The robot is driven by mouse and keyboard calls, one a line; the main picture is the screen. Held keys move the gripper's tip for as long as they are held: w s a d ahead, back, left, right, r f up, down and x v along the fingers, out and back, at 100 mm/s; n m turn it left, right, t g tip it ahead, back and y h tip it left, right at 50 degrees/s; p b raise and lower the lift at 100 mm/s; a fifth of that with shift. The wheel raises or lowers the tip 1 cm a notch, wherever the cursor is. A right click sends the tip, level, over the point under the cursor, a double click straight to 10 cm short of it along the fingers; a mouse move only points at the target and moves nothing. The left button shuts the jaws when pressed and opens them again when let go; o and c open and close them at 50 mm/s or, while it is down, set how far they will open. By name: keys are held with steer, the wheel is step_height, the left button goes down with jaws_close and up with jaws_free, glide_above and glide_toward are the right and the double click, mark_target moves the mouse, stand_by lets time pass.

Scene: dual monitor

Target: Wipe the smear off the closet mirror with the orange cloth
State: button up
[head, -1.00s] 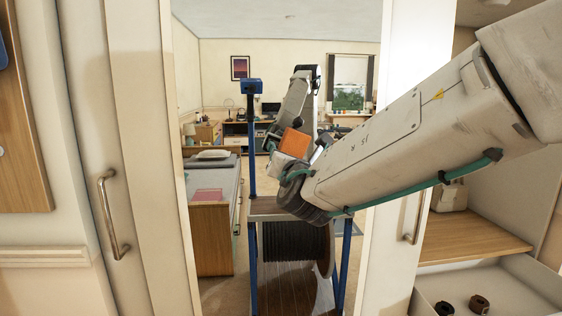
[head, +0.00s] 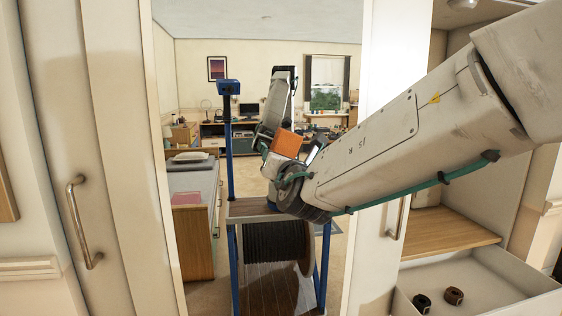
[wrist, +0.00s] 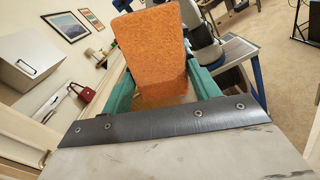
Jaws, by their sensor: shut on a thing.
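The closet mirror (head: 190,90) fills the middle of the head view and reflects the room and my own body. My arm reaches in from the right, in front of the mirror. In the wrist view, my gripper (wrist: 160,82) has teal fingers shut on the orange cloth (wrist: 150,45), which stands up between them like a flat block. An orange patch of the cloth (head: 287,143) also shows in the head view beside my wrist; I cannot tell if it is direct or reflected. Contact between cloth and glass cannot be told. I cannot make out the smear.
A closet door with a metal handle (head: 84,222) is at the left. Another handle (head: 398,218) is right of the mirror. At the right are a wooden shelf (head: 450,245) and an open white drawer (head: 500,290) holding two small dark rolled items. The bed and desk appear in the reflection.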

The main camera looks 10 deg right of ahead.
steer(key=shift+s+a, duration=0.1)
steer(key=shift+s, duration=2.75)
steer(key=shift+s, duration=0.1)
steer(key=shift+s, duration=1.35)
